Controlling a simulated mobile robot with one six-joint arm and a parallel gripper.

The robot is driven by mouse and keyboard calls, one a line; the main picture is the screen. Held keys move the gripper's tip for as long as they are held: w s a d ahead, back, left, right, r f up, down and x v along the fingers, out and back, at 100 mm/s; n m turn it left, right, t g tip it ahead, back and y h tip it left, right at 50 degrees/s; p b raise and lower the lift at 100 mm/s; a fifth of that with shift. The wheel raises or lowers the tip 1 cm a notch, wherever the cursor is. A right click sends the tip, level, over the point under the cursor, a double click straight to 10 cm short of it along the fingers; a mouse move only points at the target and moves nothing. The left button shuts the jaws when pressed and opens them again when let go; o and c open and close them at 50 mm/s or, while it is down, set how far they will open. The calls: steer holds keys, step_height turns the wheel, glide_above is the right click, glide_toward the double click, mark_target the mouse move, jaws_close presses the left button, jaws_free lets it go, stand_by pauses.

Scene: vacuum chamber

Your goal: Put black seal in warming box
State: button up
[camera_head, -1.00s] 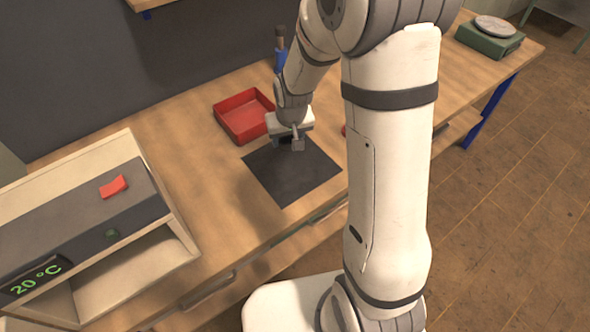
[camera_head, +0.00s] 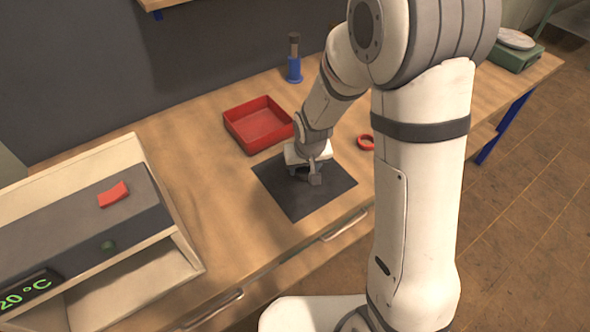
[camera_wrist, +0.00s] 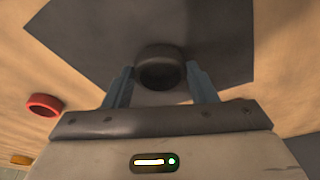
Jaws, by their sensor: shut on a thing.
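The black seal (camera_wrist: 160,68) is a thick dark ring between the blue-grey fingers of my gripper (camera_wrist: 162,84) in the wrist view. My gripper is shut on it. In the head view, my gripper (camera_head: 306,177) is low over the dark square mat (camera_head: 325,195) and hides the seal. I cannot tell whether the seal touches the mat. The warming box (camera_head: 95,162) stands at the left of the bench. It has a cream shell, a dark control panel, a green 20 °C display, and an open front.
A red tray (camera_head: 240,132) lies behind the mat. A blue stand (camera_head: 294,70) is at the back. A red ring (camera_head: 366,142) lies right of the mat and also shows in the wrist view (camera_wrist: 44,104). The bench between mat and box is clear.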

steer(key=shift+f, duration=0.75)
steer(key=shift+f, duration=0.15)
steer(key=o, duration=0.9)
steer(key=shift+o, duration=0.2)
steer(key=shift+r, duration=0.7)
steer(key=v, duration=1.1)
